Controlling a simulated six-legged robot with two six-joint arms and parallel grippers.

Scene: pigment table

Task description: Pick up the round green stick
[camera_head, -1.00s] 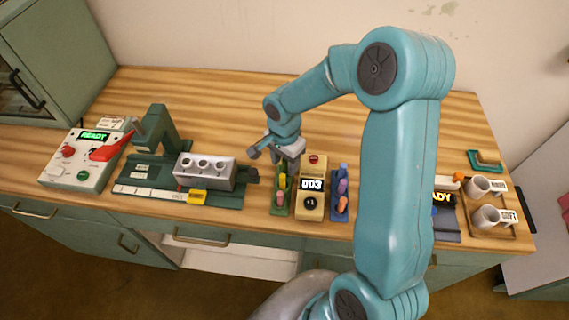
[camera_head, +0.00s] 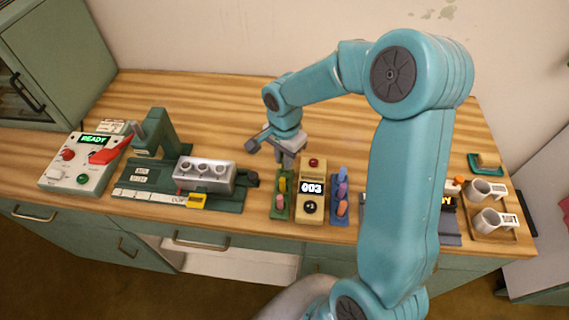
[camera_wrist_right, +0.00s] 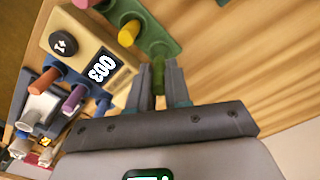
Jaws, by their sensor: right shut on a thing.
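My right gripper (camera_head: 287,160) is at the back end of the green rack (camera_head: 280,213). In the right wrist view its two fingers (camera_wrist_right: 159,70) are shut on the round green stick (camera_wrist_right: 158,78), which shows as a dark green piece between them. The stick is hidden by the gripper in the head view. I cannot tell whether its lower end is clear of the rack. A yellow stick (camera_wrist_right: 129,33) and a pink stick (camera_head: 279,200) stand in the same rack. My left gripper is not in view.
A tan counter box (camera_head: 311,172) reading 003 stands right of the green rack. Beyond it is a blue rack (camera_head: 340,217) with several sticks. A metal block (camera_head: 205,175) on a green press stands left. Mugs (camera_head: 489,221) sit far right. The wood behind is clear.

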